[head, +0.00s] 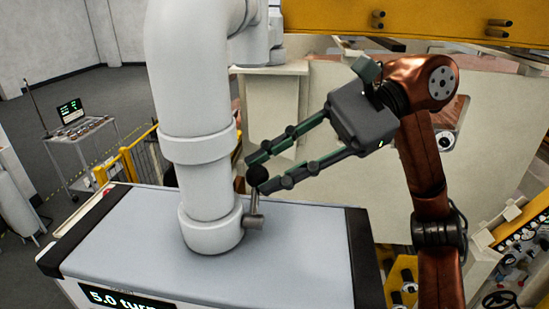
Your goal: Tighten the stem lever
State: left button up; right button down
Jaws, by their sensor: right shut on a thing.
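The stem lever (256,207) is a short grey metal handle with a black ball knob (258,175) on top. It stands up from a small grey fitting (253,222) on the right side of the collar at the foot of a thick white pipe (197,110). My right gripper (258,172) comes in from the right and is shut on the knob, with its two fingers on either side. The pipe stands on a grey-topped cabinet (300,265). My left gripper is not in view.
A pale panel (380,195) stands behind my right arm, under a yellow beam (420,22). The cabinet top right of the pipe is bare. A trolley with a laptop (72,115) stands at the far left, beyond a yellow rail (125,165).

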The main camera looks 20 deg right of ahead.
jog(key=shift+s+a+r+n+p, duration=0.15)
jog(key=shift+s+r+n+p, duration=0.15)
jog(key=shift+s+r, duration=0.05)
jog(key=shift+s+a+r+n+t+h, duration=0.1)
jog(key=shift+s+n+t+h, duration=0.2)
jog(key=shift+t+h, duration=0.15)
jog(key=c, duration=2)
grip_release()
jog(key=shift+c, duration=0.2)
jog(key=o, duration=0.4)
jog(key=shift+a, duration=0.2)
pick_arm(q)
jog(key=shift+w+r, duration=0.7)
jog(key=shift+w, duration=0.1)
pick_arm(e)
jog(key=shift+d, duration=0.1)
jog(key=shift+d, duration=0.1)
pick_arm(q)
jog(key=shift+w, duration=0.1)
pick_arm(e)
jog(key=v, duration=1.2)
jog(key=shift+s, duration=0.1)
